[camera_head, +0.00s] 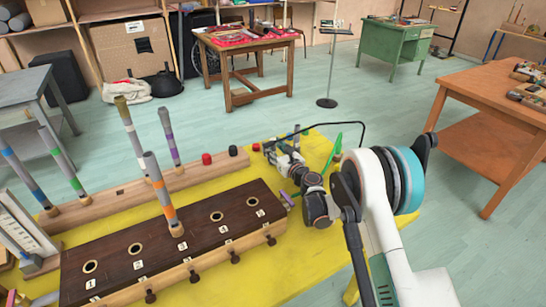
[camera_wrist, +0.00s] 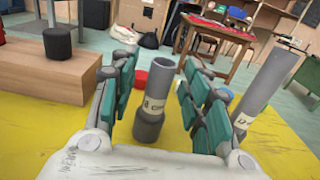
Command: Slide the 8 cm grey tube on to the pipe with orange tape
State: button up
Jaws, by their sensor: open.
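A grey tube (camera_wrist: 150,128) with a partly readable white label, seemingly the 8 cm one, stands upright on the yellow table. My gripper (camera_wrist: 163,78) is open, with one teal-padded finger on each side of this tube; I cannot tell whether either touches it. In the head view my gripper (camera_head: 276,152) is low over the table's far right part, and the tube is hard to make out there. The pipe with orange tape (camera_head: 169,212) stands, slightly tilted in the picture, in the dark numbered board (camera_head: 185,228); its upper part looks grey.
A larger grey tube (camera_wrist: 268,80) stands right of my fingers. Red (camera_wrist: 138,80) and blue (camera_wrist: 181,90) pieces lie behind them. A wooden block (camera_wrist: 45,75) with a black cylinder (camera_wrist: 57,43) is at left. Several other taped pipes, including a purple one (camera_head: 167,137), stand around the board.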

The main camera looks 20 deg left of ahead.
jog(key=shift+w+a, duration=0.2)
jog(key=shift+r, duration=0.1)
jog(key=shift+c, duration=0.5)
grip_shut()
